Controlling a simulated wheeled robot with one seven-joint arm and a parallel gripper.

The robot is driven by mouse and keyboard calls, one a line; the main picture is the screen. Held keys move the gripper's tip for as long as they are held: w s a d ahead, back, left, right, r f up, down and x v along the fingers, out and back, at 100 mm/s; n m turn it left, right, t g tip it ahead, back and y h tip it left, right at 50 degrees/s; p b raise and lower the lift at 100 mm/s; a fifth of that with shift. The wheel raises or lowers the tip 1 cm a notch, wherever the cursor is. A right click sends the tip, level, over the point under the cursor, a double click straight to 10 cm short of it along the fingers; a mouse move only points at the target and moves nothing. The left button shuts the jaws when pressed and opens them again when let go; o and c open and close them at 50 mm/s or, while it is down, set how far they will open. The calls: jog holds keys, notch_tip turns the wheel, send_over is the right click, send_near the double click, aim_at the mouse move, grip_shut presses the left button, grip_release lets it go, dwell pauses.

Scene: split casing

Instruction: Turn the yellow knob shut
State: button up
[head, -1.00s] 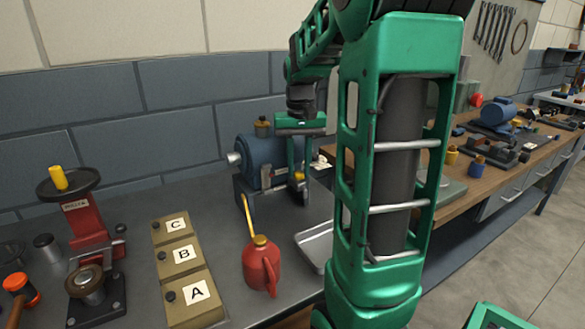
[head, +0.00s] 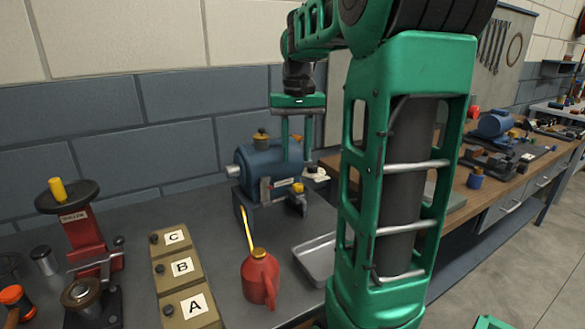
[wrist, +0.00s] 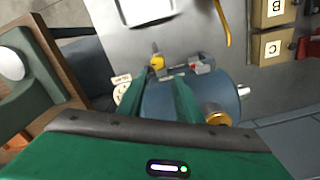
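A small yellow knob (head: 297,187) sits low on the front of the blue casing (head: 270,162), at its right end. In the wrist view the yellow knob (wrist: 157,62) lies just beyond the fingertips, with a grey stub next to it. My gripper (head: 296,156) is above the knob, pointing down, its two fingers apart and nothing between them but part of the casing behind. In the wrist view my gripper (wrist: 158,86) is open over the blue casing (wrist: 165,105), apart from the knob. How far the knob is turned I cannot tell.
A brass cap (head: 261,136) tops the casing. A red oil can (head: 260,280) and metal tray (head: 316,258) stand in front. Boxes marked A, B and C (head: 181,268) and a red press (head: 82,240) with a yellow-handled wheel are at left. A wooden bench (head: 524,168) is at right.

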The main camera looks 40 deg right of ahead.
aim_at(297, 185)
notch_tip(297, 185, up, 2)
jog(key=shift+r, duration=0.15)
jog(key=shift+o, duration=1.4)
jog(key=f+n, duration=0.1)
jog(key=f, duration=0.2)
jog(key=f+n, duration=0.1)
jog(key=f, duration=0.3)
jog(key=f+n, duration=0.1)
jog(key=f, duration=0.2)
jog(key=shift+s+f+n, duration=0.25)
jog(key=shift+f+n, duration=0.05)
jog(key=shift+f, duration=0.05)
jog(key=c, duration=1)
